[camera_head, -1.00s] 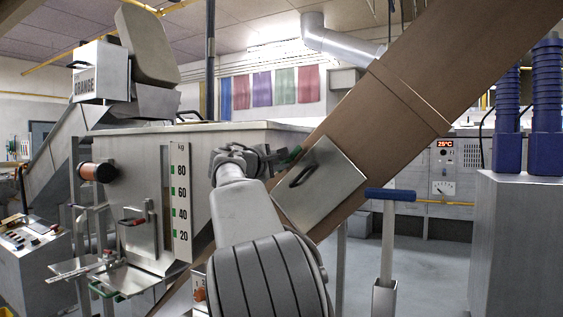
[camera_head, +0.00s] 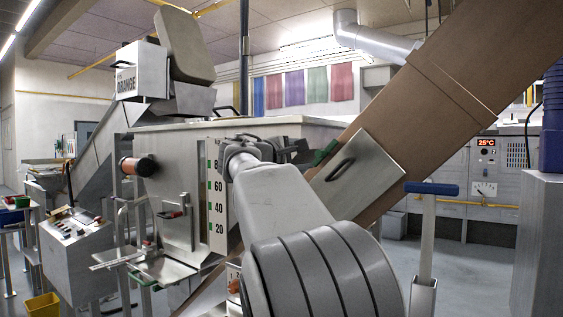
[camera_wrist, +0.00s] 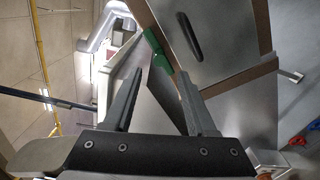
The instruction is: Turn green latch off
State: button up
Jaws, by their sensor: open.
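The green latch (camera_head: 324,152) sits at the upper left edge of the metal hatch on the brown chute. It also shows in the wrist view (camera_wrist: 158,52), just beyond and between my fingertips. The metal hatch (camera_head: 358,182) has a black handle (camera_head: 340,169) and lies flat against the sloping chute (camera_head: 425,100). My gripper (camera_head: 300,150) is close to the left of the latch, and its fingers point toward it. In the wrist view my gripper (camera_wrist: 152,82) is open with nothing between its fingers. The latch appears apart from the fingers, though contact is hard to judge.
A metal hopper (camera_head: 185,190) with a kg scale (camera_head: 216,195) stands left of my arm. A blue-topped post (camera_head: 430,190) stands on the right, before a grey cabinet (camera_head: 540,240). Open floor (camera_head: 475,265) lies between the post and the back wall units.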

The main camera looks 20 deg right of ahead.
jog(key=v, duration=1)
jog(key=shift+b, duration=0.3)
jog(key=s+d+f+m+g+y, duration=0.2)
jog(key=s+d+f+y, duration=0.1)
jog(key=s+f, duration=0.4)
jog(key=s+d+f+m+g+y, duration=0.1)
jog(key=s+d+f+y, duration=0.15)
jog(key=s+f, duration=0.45)
jog(key=s+a+f+m+g+y, duration=0.1)
jog(key=s+a+f+m+y, duration=0.3)
jog(key=s+f, duration=0.6)
jog(key=s+a+f+m+g+y, duration=0.1)
jog(key=s+a+f+m+y, duration=0.3)
jog(key=s+a+f, duration=0.6)
jog(key=w+d+r+n+p, duration=0.1)
jog(key=d+r+p, duration=0.2)
jog(key=r+p, duration=1)
jog(key=shift+w+d+r+y+p, duration=0.2)
jog(key=shift+w+r+y+p, duration=0.15)
jog(key=shift+p, duration=0.45)
jog(key=shift+f, duration=0.1)
jog(key=shift+c, duration=0.2)
